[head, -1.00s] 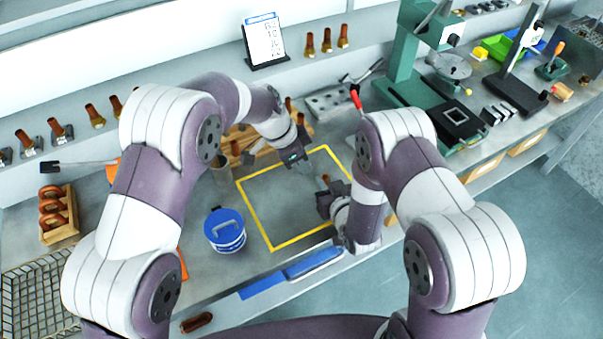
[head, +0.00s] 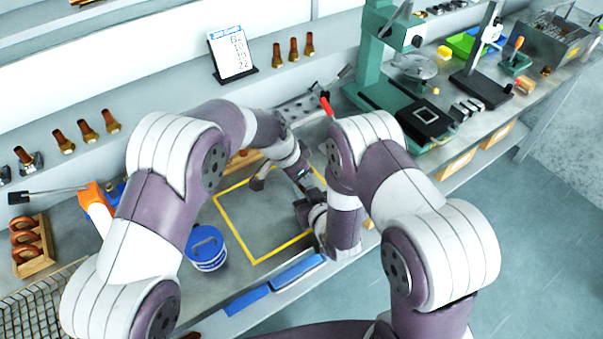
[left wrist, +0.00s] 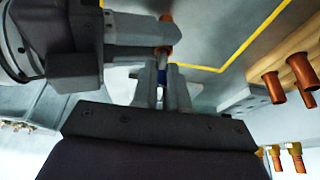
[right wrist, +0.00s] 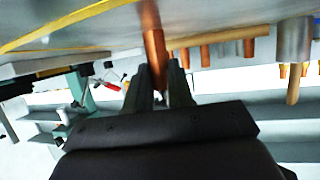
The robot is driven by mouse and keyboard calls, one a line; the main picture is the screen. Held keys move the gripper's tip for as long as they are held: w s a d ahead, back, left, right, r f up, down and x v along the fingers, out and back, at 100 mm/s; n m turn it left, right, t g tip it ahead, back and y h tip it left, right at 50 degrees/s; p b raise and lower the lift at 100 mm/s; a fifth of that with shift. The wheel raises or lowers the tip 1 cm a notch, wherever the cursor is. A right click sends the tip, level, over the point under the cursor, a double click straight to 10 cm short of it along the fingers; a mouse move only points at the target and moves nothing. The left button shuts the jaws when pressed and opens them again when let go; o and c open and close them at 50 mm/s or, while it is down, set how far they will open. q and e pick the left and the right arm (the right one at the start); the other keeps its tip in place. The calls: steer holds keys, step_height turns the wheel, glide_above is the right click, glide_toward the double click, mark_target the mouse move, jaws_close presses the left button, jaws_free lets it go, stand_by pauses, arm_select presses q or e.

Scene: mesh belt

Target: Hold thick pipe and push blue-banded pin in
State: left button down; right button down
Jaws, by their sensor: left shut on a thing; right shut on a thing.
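My left gripper (left wrist: 162,90) is shut on the blue-banded pin (left wrist: 162,75); a little blue shows between its fingers in the left wrist view. My right gripper (right wrist: 160,85) is shut on the copper thick pipe (right wrist: 153,40) in the right wrist view. The pipe's copper end also shows in the left wrist view (left wrist: 166,22), between the right gripper's fingers. The pin points at the pipe from close by; I cannot tell whether it is inside. In the head view the left gripper (head: 304,185) is just above the right gripper (head: 308,208), and the fingertips are mostly hidden.
A yellow outline (head: 238,238) marks bench space under the grippers. A blue-lidded tub (head: 206,248) stands at its left. Copper pipes (left wrist: 298,78) sit in a wooden rack behind. A green press (head: 385,70) stands at the right back.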

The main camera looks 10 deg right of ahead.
arm_select(q)
steer(key=shift+f, duration=0.25)
steer(key=shift+f, duration=0.25)
steer(key=c, duration=1.2)
jaws_free()
steer(key=shift+o, duration=0.3)
steer(key=shift+s+f, duration=0.1)
arm_select(e)
steer(key=shift+a, duration=0.1)
arm_select(q)
steer(key=shift+s+f, duration=0.1)
steer(key=v, duration=1.3)
steer(key=shift+w+d+r, duration=0.15)
steer(key=shift+w+r, duration=0.2)
arm_select(e)
steer(key=c, duration=0.9)
jaws_free()
